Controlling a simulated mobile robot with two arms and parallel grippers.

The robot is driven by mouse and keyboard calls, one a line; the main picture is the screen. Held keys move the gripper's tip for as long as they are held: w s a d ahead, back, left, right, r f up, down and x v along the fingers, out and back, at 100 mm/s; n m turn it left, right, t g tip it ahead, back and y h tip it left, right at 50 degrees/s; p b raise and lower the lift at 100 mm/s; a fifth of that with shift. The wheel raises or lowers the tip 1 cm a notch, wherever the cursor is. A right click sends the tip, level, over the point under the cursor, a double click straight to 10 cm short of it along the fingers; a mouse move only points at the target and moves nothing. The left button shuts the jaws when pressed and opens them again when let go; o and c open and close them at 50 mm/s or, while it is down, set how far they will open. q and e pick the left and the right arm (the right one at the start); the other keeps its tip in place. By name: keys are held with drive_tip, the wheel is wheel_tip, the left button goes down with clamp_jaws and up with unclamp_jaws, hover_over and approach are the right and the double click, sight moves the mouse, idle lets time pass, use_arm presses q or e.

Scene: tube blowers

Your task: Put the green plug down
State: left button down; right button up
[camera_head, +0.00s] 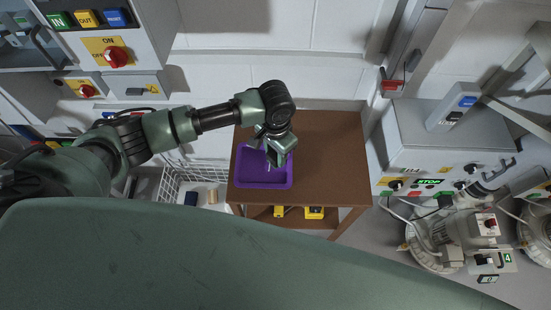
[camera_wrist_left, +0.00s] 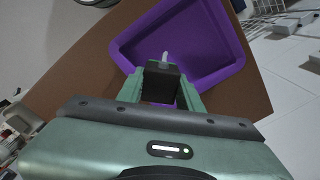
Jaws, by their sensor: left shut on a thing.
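My left gripper (camera_head: 277,152) is over the purple tray (camera_head: 264,183). In the left wrist view my left gripper (camera_wrist_left: 162,88) is shut on the plug (camera_wrist_left: 160,76). The purple tray also shows in the left wrist view (camera_wrist_left: 208,42), beyond the plug. I cannot tell whether the plug touches the tray. In the head view the fingers mostly hide the plug. My right gripper is not in view.
The tray sits at the left of a brown table (camera_head: 330,155), whose right side is clear. A wire basket (camera_head: 175,185) stands left of the table. Yellow items (camera_head: 314,212) lie on its lower shelf. Control cabinets stand at the right (camera_head: 425,130) and upper left.

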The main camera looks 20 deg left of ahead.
sight(276, 161)
use_arm(q)
wheel_tip(276, 161, down, 4)
drive_tip(key=shift+f, duration=0.1)
drive_tip(key=c, duration=1.2)
unclamp_jaws()
wheel_tip(276, 161, up, 12)
drive_tip(key=shift+r+b, duration=0.1)
drive_tip(key=shift+b, duration=0.75)
drive_tip(key=shift+s, duration=0.1)
